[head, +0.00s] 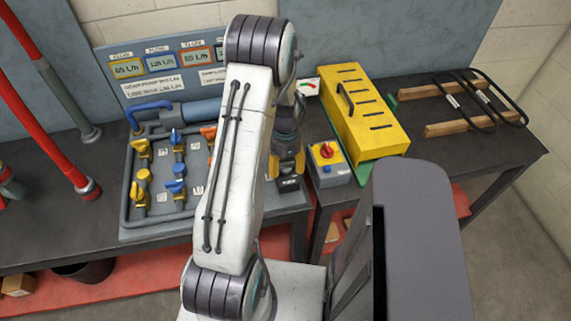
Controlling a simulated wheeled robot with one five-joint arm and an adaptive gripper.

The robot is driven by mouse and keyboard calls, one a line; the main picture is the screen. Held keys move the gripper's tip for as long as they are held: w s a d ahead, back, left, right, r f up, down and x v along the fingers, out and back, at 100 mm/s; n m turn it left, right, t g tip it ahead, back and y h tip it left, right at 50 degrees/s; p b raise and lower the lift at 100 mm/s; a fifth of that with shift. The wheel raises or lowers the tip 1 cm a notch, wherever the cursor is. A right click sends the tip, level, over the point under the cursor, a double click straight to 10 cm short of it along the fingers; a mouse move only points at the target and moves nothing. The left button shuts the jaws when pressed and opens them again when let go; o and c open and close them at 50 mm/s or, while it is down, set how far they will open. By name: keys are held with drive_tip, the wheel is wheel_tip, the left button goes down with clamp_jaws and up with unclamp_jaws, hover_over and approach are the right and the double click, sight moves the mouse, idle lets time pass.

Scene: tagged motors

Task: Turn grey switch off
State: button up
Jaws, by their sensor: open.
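A small grey switch box (329,173) with a yellow face and a red rotary knob (326,151) stands on the dark bench, just left of the yellow cover. It is the only grey switch I can make out; the knob's exact setting is too small to read. My gripper (288,168) points down behind my white arm, just left of the switch box. Its yellow-and-black fingers are open and I see nothing between them. My arm hides part of the gripper and some of the bench beside it. I cannot tell whether the gripper touches the box.
A slotted yellow cover (362,112) with a black handle stands close to the right of the switch box. A valve panel (128,218) with blue, yellow and orange handles lies left. Wooden blocks (458,127) with black frames lie far right. A display board (165,62) stands behind.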

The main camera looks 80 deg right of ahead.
drive_tip(key=c, duration=1.2)
drive_tip(key=shift+c, duration=0.2)
drive_tip(key=shift+n+b, duration=0.3)
drive_tip(key=shift+b, duration=0.05)
drive_tip(key=n+b, duration=0.2)
drive_tip(key=n, duration=0.1)
drive_tip(key=shift+d+f, duration=0.1)
drive_tip(key=shift+f, duration=0.05)
drive_tip(key=n+b, duration=0.3)
drive_tip(key=n, duration=0.2)
drive_tip(key=n+b, duration=0.2)
drive_tip(key=n, duration=0.2)
drive_tip(key=shift+n, duration=0.4)
drive_tip(key=shift+n+b, duration=0.6)
drive_tip(key=shift+n, duration=1.6)
